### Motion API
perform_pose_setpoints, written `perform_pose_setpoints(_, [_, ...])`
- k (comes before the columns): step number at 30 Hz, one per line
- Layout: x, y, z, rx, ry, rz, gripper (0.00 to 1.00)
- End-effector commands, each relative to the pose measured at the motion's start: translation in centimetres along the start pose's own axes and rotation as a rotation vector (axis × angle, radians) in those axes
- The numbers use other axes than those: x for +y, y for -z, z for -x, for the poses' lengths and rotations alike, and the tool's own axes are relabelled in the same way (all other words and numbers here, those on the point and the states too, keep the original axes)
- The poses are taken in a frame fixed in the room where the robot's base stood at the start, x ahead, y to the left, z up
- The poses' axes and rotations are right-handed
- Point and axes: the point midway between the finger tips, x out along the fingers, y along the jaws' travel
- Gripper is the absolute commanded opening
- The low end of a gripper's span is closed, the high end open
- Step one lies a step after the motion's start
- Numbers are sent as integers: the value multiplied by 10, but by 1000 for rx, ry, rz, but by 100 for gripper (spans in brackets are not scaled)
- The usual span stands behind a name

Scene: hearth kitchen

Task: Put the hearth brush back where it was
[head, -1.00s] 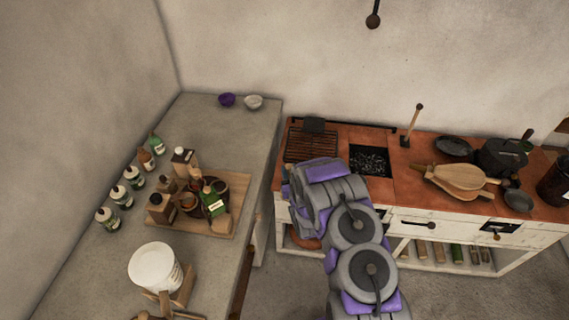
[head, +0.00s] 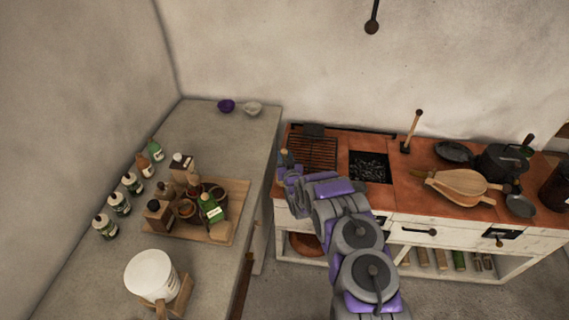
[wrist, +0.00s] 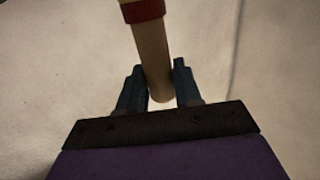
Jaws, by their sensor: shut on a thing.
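My gripper (wrist: 160,88) is shut on a wooden handle, which I take to be the hearth brush (wrist: 152,50). In the wrist view the rounded handle end sits between the fingers, and a dark red band with a paler part above it runs out of the top of the frame. The rest of the brush is hidden there. In the head view my gripper (head: 287,174) is at the left end of the red-topped hearth counter (head: 405,190), left of the grill, with a small wooden bit showing above it.
An iron grill (head: 312,153) and a coal pit (head: 369,167) are set in the hearth top. An upright wooden-handled tool (head: 412,130), bellows (head: 460,187) and dark pans stand right. The grey counter (head: 215,130) at left holds bottles, a tray (head: 225,225) and a white tub (head: 150,275).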

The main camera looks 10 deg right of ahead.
Motion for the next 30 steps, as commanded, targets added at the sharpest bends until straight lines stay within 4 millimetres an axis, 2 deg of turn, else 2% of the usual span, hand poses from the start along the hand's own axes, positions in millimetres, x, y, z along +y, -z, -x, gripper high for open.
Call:
perform_pose_setpoints(6, [0, -28, 0, -4, 0, -1, 3])
perform_pose_setpoints(9, [1, -34, -1, 1, 0, 0, 3])
perform_pose_setpoints(20, [0, -38, -1, 1, 0, 0, 3])
perform_pose_setpoints(21, [0, -38, -1, 1, 0, 0, 34])
perform_pose_setpoints(30, [0, -38, 0, 0, 0, 0, 60])
